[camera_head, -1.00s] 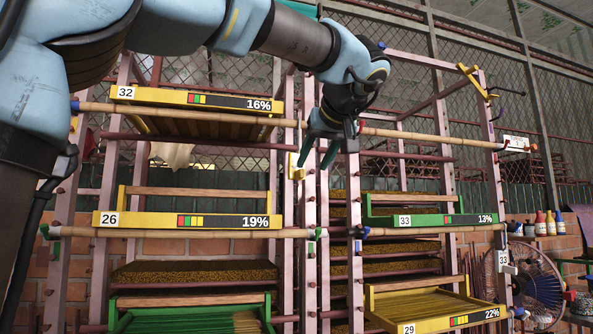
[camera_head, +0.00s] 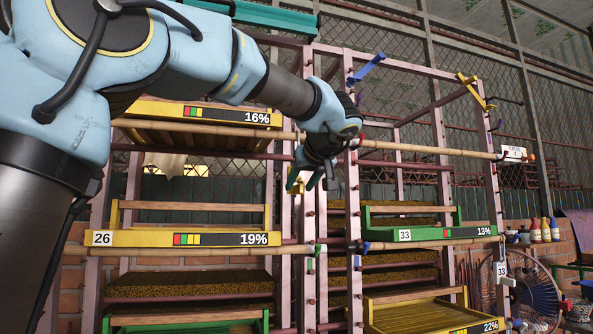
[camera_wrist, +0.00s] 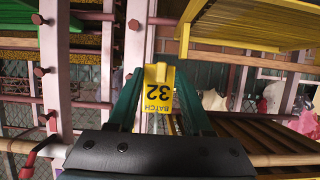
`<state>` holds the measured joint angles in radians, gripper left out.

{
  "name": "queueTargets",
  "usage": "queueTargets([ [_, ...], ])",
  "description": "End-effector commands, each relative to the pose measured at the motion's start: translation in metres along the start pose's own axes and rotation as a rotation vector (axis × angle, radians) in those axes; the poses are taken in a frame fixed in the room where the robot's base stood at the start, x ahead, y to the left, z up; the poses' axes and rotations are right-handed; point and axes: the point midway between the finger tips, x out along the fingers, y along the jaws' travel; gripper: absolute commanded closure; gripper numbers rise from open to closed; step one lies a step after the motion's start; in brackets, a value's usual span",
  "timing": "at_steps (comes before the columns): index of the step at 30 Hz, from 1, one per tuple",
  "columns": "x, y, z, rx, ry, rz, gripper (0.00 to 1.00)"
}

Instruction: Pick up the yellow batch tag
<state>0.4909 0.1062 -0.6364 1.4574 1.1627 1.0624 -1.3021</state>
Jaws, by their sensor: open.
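The yellow batch tag (camera_wrist: 157,88) hangs on a pinkish rack post in the wrist view. It reads "BATCH 32", turned upside down in the picture. My gripper (camera_wrist: 160,98) has its two dark green fingers apart, one on each side of the tag. Whether either finger touches the tag I cannot tell. In the head view my gripper (camera_head: 304,184) is at the middle rack posts, and it hides most of the tag there.
Bamboo poles (camera_head: 420,148) cross the rack fronts. Yellow tray 26 (camera_head: 150,239) is at left, green tray 33 (camera_head: 430,233) at right. A blue hook (camera_head: 367,68) juts out above my wrist. A fan (camera_head: 530,290) stands at lower right.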

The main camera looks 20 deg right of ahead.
Motion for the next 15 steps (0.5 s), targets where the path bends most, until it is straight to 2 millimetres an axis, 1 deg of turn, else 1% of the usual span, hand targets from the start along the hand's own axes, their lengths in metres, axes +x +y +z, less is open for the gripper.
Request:
queueTargets([
  [2,0.0044,0.0001,-0.0003,0.002,0.000,0.000,0.50],
  [7,0.0047,0.0004,0.0007,0.001,0.001,0.001,0.50],
  [8,0.0047,0.0003,0.0007,0.001,0.001,0.001,0.52],
  [15,0.0045,0.0003,0.0007,0.001,0.001,0.001,0.79],
])
